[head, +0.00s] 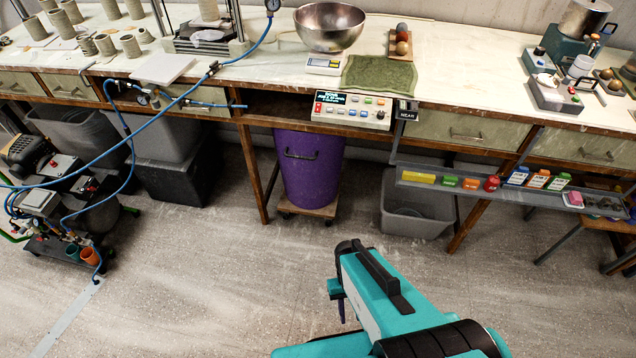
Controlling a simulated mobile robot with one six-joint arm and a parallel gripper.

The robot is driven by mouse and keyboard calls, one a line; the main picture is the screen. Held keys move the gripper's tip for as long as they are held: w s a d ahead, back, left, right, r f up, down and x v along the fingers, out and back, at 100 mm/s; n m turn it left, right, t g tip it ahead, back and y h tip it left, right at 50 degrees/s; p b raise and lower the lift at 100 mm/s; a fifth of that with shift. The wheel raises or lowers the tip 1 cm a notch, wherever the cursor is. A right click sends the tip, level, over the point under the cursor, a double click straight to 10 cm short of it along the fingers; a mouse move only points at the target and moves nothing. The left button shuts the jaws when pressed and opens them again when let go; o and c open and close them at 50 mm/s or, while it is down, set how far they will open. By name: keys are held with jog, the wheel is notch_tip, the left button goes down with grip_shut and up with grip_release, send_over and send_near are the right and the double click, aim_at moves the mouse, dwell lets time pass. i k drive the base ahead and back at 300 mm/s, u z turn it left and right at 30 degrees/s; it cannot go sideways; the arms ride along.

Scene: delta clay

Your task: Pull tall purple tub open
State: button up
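The tall purple tub (308,181) stands under the workbench on a low wooden dolly (308,210) with casters. A dark handle (301,155) is on its front near the top, and its top edge is hidden under the bench. My teal arm reaches up from the bottom right. The end of my arm, with my gripper (340,300), is over the floor in front of the tub and to its right, apart from it. The fingers are mostly hidden, so I cannot tell whether they are open or shut.
Bench legs stand on both sides of the tub. A grey bin (417,212) is to its right, and dark bins (177,165) are to its left. A hanging shelf (480,184) with small containers juts out at right. A compressor (70,200) with blue hoses stands left. The floor before the tub is clear.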

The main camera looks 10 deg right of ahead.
aim_at(310, 163)
jog(key=k, duration=0.3)
jog(key=i, duration=0.9)
jog(key=z, duration=0.95)
